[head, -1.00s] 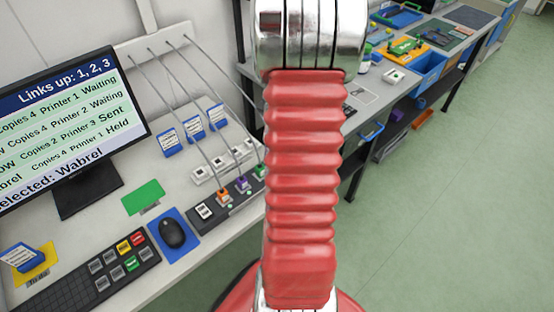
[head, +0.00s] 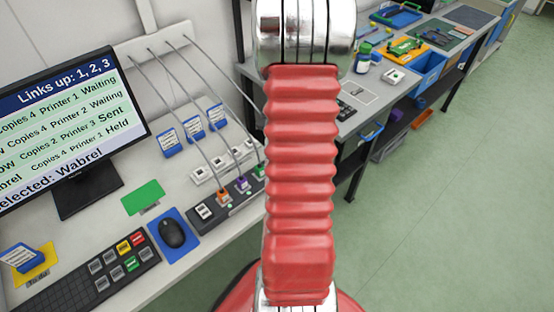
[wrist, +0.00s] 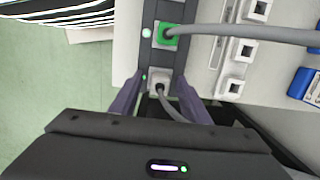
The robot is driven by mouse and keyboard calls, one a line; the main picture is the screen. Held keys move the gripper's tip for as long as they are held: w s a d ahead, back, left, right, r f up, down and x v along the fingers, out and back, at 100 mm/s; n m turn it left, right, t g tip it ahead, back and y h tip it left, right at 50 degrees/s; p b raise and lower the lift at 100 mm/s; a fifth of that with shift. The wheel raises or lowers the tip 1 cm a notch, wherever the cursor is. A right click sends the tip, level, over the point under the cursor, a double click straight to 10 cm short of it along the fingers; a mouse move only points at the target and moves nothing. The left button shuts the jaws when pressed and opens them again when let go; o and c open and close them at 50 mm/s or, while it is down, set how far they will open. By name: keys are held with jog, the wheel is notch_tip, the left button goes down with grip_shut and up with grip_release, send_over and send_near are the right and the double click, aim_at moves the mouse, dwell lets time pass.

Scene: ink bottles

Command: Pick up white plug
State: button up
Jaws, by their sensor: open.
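In the wrist view, the white plug (wrist: 159,78) sits in the dark socket strip (wrist: 161,12), with a grey cable leaving it toward the lower right. My gripper (wrist: 158,90) is open, with one purple-grey finger on each side of the plug. I cannot tell whether the fingers touch it. A green plug (wrist: 167,36) sits just above it in the same strip. In the head view, my arm hides the white plug and my gripper; the orange (head: 223,195), purple (head: 242,184) and green plugs (head: 260,172) show.
A row of white sockets (wrist: 240,52) runs right of the strip, and the green plug's grey cable (wrist: 255,33) crosses it. A blue holder (wrist: 305,84) stands further right. In the head view are a monitor (head: 60,130), keyboard (head: 85,275) and mouse (head: 171,233).

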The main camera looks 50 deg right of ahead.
jog(key=shift+c, duration=0.7)
jog(key=c, duration=0.9)
notch_tip(320, 180, up, 10)
